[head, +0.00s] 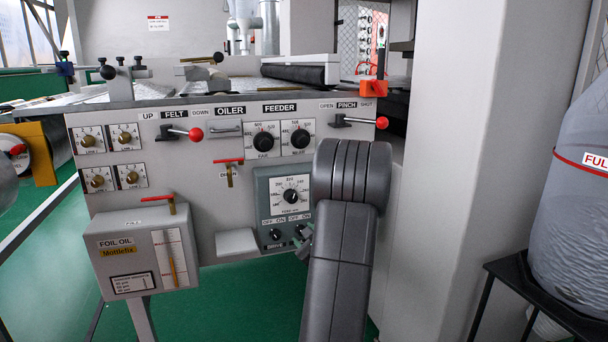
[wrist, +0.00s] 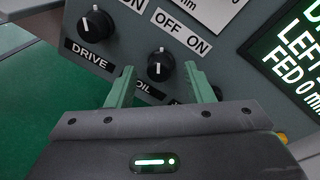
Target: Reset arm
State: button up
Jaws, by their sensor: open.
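My gripper (wrist: 159,72) is open in the wrist view, with its two green fingers on either side of the black OIL knob (wrist: 160,62). I cannot tell whether the fingers touch the knob; nothing is clearly gripped. The black DRIVE knob (wrist: 96,25) is to the left of the fingers. In the head view my gripper (head: 303,246) shows only as a small green part at the grey control box (head: 265,212). My dark arm hides the rest of it and the right side of the box.
A large dial (head: 291,196) sits above the small knobs. Red-tipped levers (head: 195,134) and feeder knobs (head: 263,141) stick out of the panel. The foil oil tank (head: 125,270) is at lower left. A wall (head: 440,200) and a full bag (head: 575,180) stand at right.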

jog(key=s+d+m+y+p, duration=0.1)
jog(key=s+d+m+p, duration=0.1)
jog(key=s+m+p, duration=0.3)
jog(key=m+p, duration=0.4)
jog(key=p, duration=0.5)
jog(key=shift+s+d+f+m+t, duration=0.2)
jog(key=shift+s+d+m+t, duration=0.05)
jog(key=shift+d+m+t, duration=0.15)
dwell(0.5)
